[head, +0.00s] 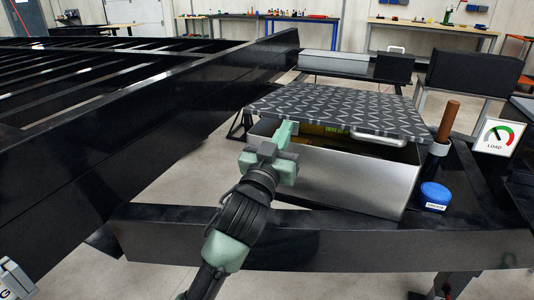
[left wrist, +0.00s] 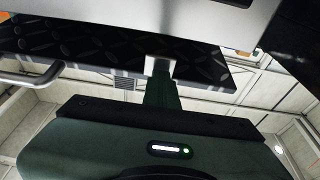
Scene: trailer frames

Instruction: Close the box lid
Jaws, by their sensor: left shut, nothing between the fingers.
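The silver metal box (head: 345,178) stands on the black trailer frame in the head view. Its black diamond-plate lid (head: 335,103) is nearly down, with a dark gap along the front between lid and box; something yellowish shows inside. A metal handle (head: 378,137) sits on the lid's front edge. My left gripper (head: 286,131) is shut and empty at the lid's front edge, left of the handle. In the left wrist view its fingers (left wrist: 161,68) reach the edge of the lid (left wrist: 110,45); whether they touch is unclear. My right gripper is not in view.
A blue-lidded grease tin (head: 435,194) and a brown-handled tool in a holder (head: 447,122) stand right of the box. A load gauge sign (head: 497,136) is farther right. Black trailer beams (head: 150,110) fill the left. Workbenches stand along the back wall.

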